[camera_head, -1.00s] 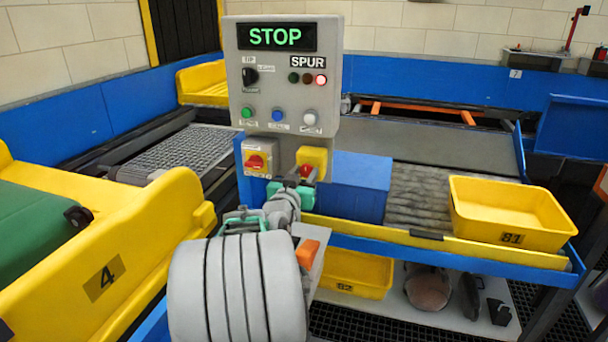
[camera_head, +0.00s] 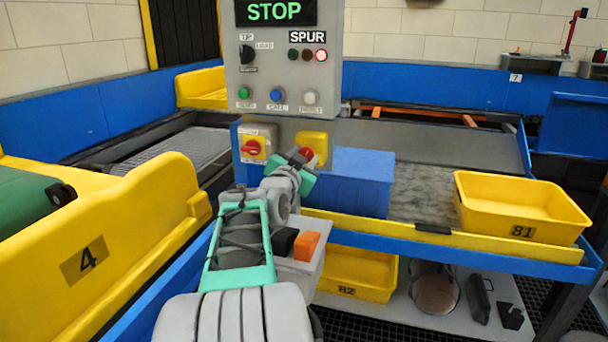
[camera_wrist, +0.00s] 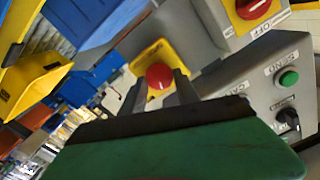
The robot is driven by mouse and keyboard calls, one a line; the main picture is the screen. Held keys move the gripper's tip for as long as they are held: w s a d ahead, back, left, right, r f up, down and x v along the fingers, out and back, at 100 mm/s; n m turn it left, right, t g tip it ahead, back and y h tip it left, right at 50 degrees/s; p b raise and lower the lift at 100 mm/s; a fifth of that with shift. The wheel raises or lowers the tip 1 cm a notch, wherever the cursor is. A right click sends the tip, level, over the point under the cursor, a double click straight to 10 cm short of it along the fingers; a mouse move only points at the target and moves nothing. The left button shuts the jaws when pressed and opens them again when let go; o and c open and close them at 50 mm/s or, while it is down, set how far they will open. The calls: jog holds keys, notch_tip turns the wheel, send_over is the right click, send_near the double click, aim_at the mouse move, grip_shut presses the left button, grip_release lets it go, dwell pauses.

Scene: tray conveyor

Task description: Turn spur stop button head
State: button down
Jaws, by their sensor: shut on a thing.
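The red spur stop button head (camera_head: 307,153) sits on a small yellow box (camera_head: 317,139) below the grey control panel. The head also shows in the wrist view (camera_wrist: 159,76), in front of its yellow box (camera_wrist: 150,55). My gripper (camera_head: 299,163) reaches up to it from below, and its fingers partly hide the head in the head view. In the wrist view my gripper (camera_wrist: 160,84) has one finger on each side of the red head and is shut on it. The panel display (camera_head: 275,11) reads STOP in green, and a red lamp (camera_head: 321,54) under SPUR is lit.
A red rotary switch (camera_head: 252,147) on a yellow plate is close to the left. A blue box (camera_head: 362,182) stands close to the right. A yellow tray (camera_head: 522,210) marked 81 rests farther right, and a yellow guard (camera_head: 90,255) marked 4 is at the left.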

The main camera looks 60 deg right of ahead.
jog(key=m+b, duration=0.2)
jog(key=b, duration=0.1)
jog(key=shift+f, duration=0.1)
dwell(0.4)
jog(key=c, duration=0.9)
grip_release()
jog(key=a, duration=0.2)
jog(key=s+a, duration=0.1)
jog(key=a, duration=0.4)
jog(key=shift+s+a, duration=0.2)
jog(key=shift+a, duration=0.15)
